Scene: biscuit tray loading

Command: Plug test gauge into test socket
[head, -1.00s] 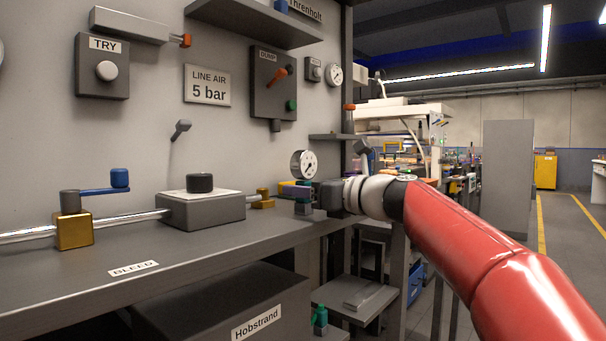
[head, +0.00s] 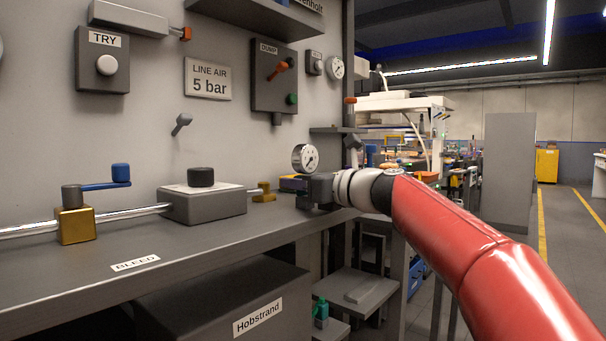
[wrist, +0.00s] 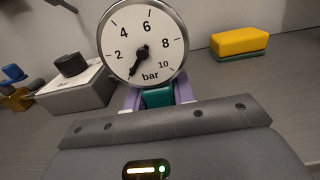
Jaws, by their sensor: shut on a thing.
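The test gauge (head: 305,158) is a round white dial with a metal rim. In the wrist view the gauge (wrist: 143,43) faces me, its needle near the low end of the scale. My gripper (head: 308,190) is shut on it; in the wrist view purple fingers (wrist: 184,89) stand either side of a teal part below the dial. It is upright over the right end of the bench. A small brass fitting (head: 263,192) on the bench just left of my gripper may be the test socket; I cannot tell for sure. The gauge's lower end is hidden.
A grey box with a black knob (head: 201,178) stands left of the brass fitting. Further left is a brass valve (head: 75,225) with a blue handle. A yellow and teal block (wrist: 239,42) lies on the bench at right in the wrist view. The bench front is clear.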

